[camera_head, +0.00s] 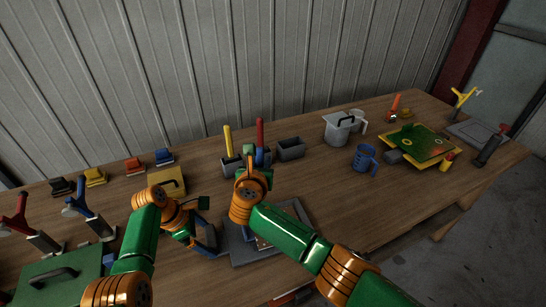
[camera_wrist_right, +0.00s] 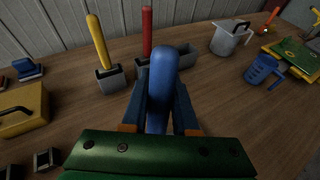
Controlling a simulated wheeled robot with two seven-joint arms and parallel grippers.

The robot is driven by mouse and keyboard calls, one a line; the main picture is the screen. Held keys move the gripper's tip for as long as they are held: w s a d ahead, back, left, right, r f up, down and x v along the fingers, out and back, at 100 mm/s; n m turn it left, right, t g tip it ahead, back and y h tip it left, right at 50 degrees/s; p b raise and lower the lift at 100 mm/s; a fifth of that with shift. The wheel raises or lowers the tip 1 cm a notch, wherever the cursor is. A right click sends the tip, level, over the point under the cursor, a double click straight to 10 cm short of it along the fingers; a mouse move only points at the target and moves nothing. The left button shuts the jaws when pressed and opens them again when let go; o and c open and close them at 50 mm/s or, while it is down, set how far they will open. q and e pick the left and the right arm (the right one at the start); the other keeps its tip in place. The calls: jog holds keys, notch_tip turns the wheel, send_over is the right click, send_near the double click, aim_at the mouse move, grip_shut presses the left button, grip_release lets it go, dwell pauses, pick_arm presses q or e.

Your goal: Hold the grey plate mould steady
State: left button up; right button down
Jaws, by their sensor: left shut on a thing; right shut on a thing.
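The grey plate mould (camera_head: 240,251) lies flat on the table in the head view, partly hidden behind my right arm. Something brownish shows on it, mostly hidden. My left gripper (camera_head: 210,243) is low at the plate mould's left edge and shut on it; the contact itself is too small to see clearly. My right gripper (camera_head: 256,162) is raised beyond the mould, apart from it. In the right wrist view the right gripper (camera_wrist_right: 160,108) is shut on a blue rounded handle (camera_wrist_right: 162,75), which stands up between the fingers. What is below the handle is hidden.
Behind stand grey holders with a yellow handle (camera_head: 227,140) and a red handle (camera_head: 260,132). A yellow box (camera_head: 172,181) is left. A grey bucket (camera_head: 337,130), a blue mug (camera_head: 364,158) and a green-yellow tray (camera_head: 418,143) are right. Table between mould and mug is clear.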

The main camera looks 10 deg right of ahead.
jog(key=shift+s+d+f, duration=0.25)
jog(key=shift+s+f, duration=0.15)
jog(key=shift+s, duration=0.7)
jog(key=shift+s+d+f, duration=0.3)
jog(key=shift+s+f, duration=0.15)
jog(key=shift+s, duration=0.6)
jog(key=shift+s+d+f, duration=0.25)
jog(key=shift+s+f, duration=0.15)
jog(key=shift+s, duration=0.7)
jog(key=shift+f, duration=0.8)
jog(key=w+d, duration=0.6)
jog(key=d, duration=0.4)
jog(key=shift+d+f, duration=0.15)
jog(key=shift+d, duration=0.1)
jog(key=shift+w, duration=0.1)
